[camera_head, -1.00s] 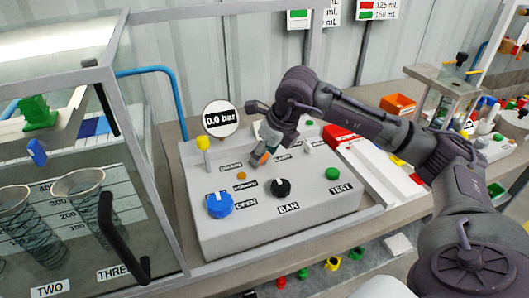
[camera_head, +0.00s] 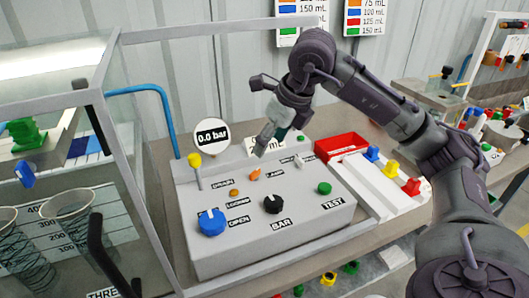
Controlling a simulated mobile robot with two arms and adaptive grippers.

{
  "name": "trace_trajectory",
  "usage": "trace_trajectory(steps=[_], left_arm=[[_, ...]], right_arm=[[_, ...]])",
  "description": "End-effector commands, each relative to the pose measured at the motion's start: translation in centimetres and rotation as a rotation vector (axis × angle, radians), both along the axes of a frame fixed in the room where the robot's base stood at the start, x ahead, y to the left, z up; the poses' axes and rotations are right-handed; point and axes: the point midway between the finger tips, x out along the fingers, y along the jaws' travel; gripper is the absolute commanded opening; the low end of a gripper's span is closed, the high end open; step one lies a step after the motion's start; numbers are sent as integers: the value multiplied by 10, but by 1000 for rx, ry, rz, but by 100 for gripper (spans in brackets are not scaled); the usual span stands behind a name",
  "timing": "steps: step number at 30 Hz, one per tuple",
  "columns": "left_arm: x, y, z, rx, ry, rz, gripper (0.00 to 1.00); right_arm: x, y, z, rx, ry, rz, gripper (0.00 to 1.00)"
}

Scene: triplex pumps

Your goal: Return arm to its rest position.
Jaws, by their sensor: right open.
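My right arm comes in from the lower right and bends over the bench. Its gripper (camera_head: 263,146) hangs above the back of the grey control panel (camera_head: 300,222), apart from its knobs and holding nothing that I can see. The panel carries a blue knob (camera_head: 212,222) by OPEN, a black knob (camera_head: 273,204) by BAR, a green button (camera_head: 324,188) by TEST, and an orange knob (camera_head: 255,175) near LAMP. A yellow-topped lever (camera_head: 195,160) stands at its left. The round gauge (camera_head: 211,137) reads 0.0 bar. My left gripper is out of view.
A glass case (camera_head: 111,63) with a metal frame and coiled cylinders stands at the left. A red bin (camera_head: 341,147) and a white rack (camera_head: 378,182) with blue, yellow and red parts lie right of the panel. The air above the panel's front is clear.

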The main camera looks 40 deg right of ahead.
Motion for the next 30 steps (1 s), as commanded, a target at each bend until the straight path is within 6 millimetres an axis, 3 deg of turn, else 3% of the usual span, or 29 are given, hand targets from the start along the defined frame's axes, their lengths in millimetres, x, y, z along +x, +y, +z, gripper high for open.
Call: trace_trajectory(steps=[20, 23, 30], left_arm=[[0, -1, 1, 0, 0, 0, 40], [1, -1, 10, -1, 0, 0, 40], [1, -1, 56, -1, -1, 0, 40]], right_arm=[[-3, -1, 8, 0, 0, 0, 65], [-3, -1, 18, 0, 0, 0, 65], [-3, -1, 63, 0, 0, 0, 65]])
